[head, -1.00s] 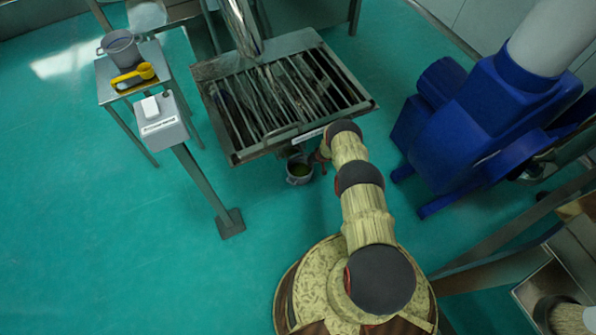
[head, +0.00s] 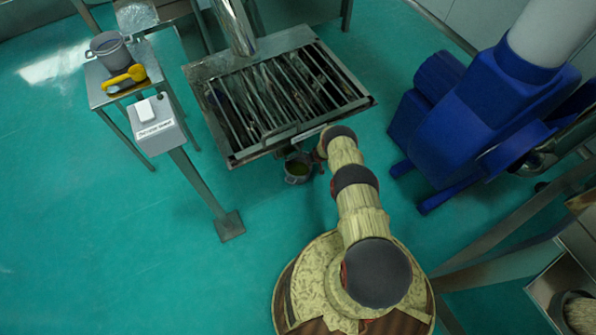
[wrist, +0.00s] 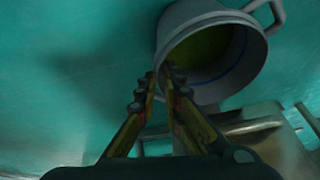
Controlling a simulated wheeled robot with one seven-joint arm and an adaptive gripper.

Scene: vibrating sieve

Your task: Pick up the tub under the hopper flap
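The tub (head: 297,171) is a small grey pot with side handles and green contents. It is low at the front edge of the slatted sieve tray (head: 228,148), partly in its shade. In the wrist view the tub (wrist: 214,88) is close, its mouth facing the camera and one handle at upper right. My gripper (wrist: 159,76) has its fingertips close together at the tub's near rim, one finger outside the wall and one over the mouth. It looks shut on the rim. In the head view my arm mostly hides the gripper. I cannot tell whether the tub touches the floor.
A blue machine (head: 470,115) stands on the right. A grey control box (head: 157,123) on a post stands at left, before a small table with another grey pot (head: 108,48) and a yellow scoop (head: 124,78). Green floor (head: 100,230) is clear at lower left.

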